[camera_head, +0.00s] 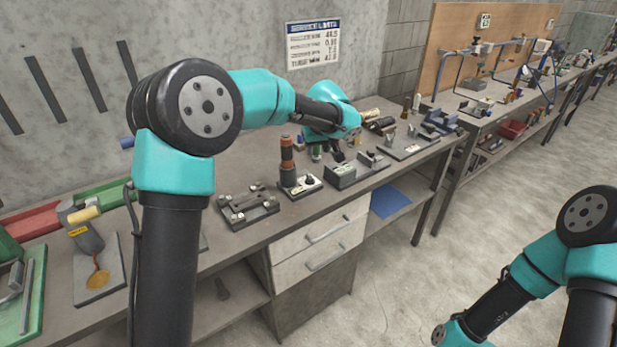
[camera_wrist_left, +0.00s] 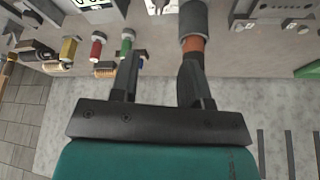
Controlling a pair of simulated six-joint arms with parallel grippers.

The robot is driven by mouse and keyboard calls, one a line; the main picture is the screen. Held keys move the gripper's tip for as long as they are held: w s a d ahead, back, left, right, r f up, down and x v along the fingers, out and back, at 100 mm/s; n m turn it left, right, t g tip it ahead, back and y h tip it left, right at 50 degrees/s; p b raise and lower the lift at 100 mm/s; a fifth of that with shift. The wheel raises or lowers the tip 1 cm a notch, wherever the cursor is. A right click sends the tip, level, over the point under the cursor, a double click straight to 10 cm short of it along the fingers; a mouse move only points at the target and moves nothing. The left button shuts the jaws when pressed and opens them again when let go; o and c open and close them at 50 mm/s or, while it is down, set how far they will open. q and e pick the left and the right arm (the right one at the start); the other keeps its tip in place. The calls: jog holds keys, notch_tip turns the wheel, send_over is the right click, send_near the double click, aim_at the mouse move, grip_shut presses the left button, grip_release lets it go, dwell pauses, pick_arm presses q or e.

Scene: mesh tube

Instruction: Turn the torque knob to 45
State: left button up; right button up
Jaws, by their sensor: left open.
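A small block with a pale top and a round black knob (camera_head: 309,180) stands near the front edge of the bench; I cannot tell for certain that this is the torque knob, and no scale is readable. Beside it stands an upright dark cylinder with an orange-brown band (camera_head: 287,155). My left gripper (camera_head: 328,154) is low over the back of the bench, behind the knob block, partly hidden by its own wrist. In the left wrist view its fingers (camera_wrist_left: 160,75) are apart with nothing between them. The banded cylinder (camera_wrist_left: 193,35) shows close by the right finger. My right gripper is out of frame.
A grey fixture plate (camera_head: 246,205) lies left of the block, and a grey boxy device (camera_head: 357,170) lies right of it. A green-topped cylinder (camera_wrist_left: 127,42) and a red one (camera_wrist_left: 97,45) stand near the left finger. A wall sign (camera_head: 313,44) hangs behind.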

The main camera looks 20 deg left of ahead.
aim_at(310, 178)
pick_arm(q)
jog(key=x, duration=1.7)
jog(key=shift+s+f, duration=0.1)
jog(key=shift+f, duration=0.05)
grip_shut()
